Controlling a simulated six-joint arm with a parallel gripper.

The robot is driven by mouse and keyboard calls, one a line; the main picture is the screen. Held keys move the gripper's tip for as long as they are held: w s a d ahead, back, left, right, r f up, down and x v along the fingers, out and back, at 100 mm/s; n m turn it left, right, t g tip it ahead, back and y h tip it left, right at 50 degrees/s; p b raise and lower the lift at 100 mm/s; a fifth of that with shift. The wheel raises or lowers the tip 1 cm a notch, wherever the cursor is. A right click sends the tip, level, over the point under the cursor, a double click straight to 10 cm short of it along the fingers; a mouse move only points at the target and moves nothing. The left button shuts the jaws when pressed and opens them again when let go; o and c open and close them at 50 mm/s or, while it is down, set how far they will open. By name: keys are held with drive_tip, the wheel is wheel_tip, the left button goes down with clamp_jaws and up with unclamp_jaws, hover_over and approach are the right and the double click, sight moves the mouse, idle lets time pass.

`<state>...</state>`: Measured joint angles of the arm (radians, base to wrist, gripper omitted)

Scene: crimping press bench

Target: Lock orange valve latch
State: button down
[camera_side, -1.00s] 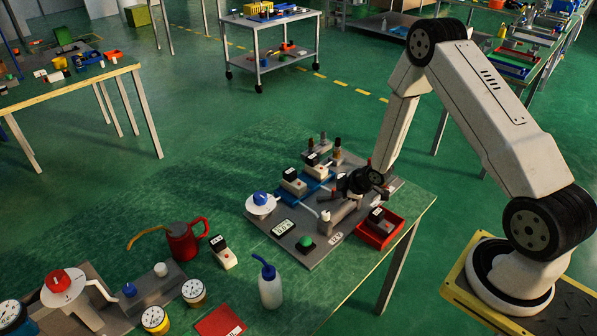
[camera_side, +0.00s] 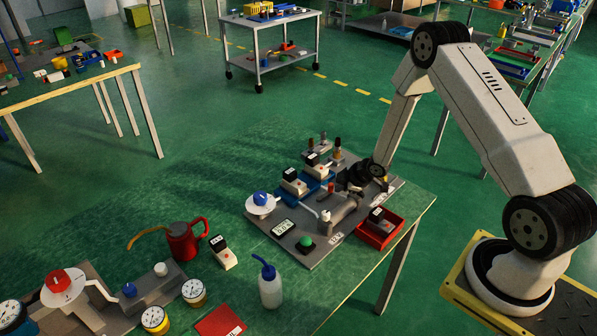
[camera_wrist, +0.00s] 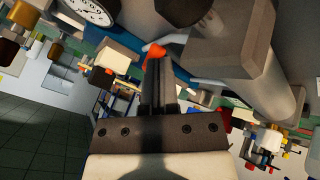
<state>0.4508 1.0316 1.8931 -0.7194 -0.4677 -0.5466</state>
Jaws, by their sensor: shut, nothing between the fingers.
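An orange-red knob or lever tip (camera_wrist: 155,52) shows in the wrist view just beyond my fingertips; I take it for the valve latch. Whether the fingers touch it I cannot tell. In the side view a small red piece (camera_side: 331,187) stands left of my gripper, above the grey pipe body (camera_side: 344,208), and may be the same part. My gripper (camera_wrist: 158,75) is shut and empty, its two black fingers side by side. In the side view my gripper (camera_side: 352,178) is low over the grey plate (camera_side: 310,255), its fingertips hard to make out.
A red tray (camera_side: 384,242) holding a block sits in front. Blocks on a blue base (camera_side: 315,190) stand behind-left. A white dial with a blue knob (camera_side: 262,200), a display (camera_side: 284,228) and a green button (camera_side: 305,242) lie left. A white-blue bottle (camera_side: 269,288) stands in front.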

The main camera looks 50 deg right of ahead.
drive_tip(key=shift+a, duration=0.1)
drive_tip(key=shift+s+a, duration=0.1)
drive_tip(key=shift+a, duration=0.5)
drive_tip(key=shift+s+r, duration=0.1)
drive_tip(key=s+d+r, duration=0.3)
drive_tip(key=s+r, duration=0.2)
drive_tip(key=r, duration=0.2)
drive_tip(key=shift+r, duration=0.4)
idle(0.4)
drive_tip(key=shift+r, duration=0.1)
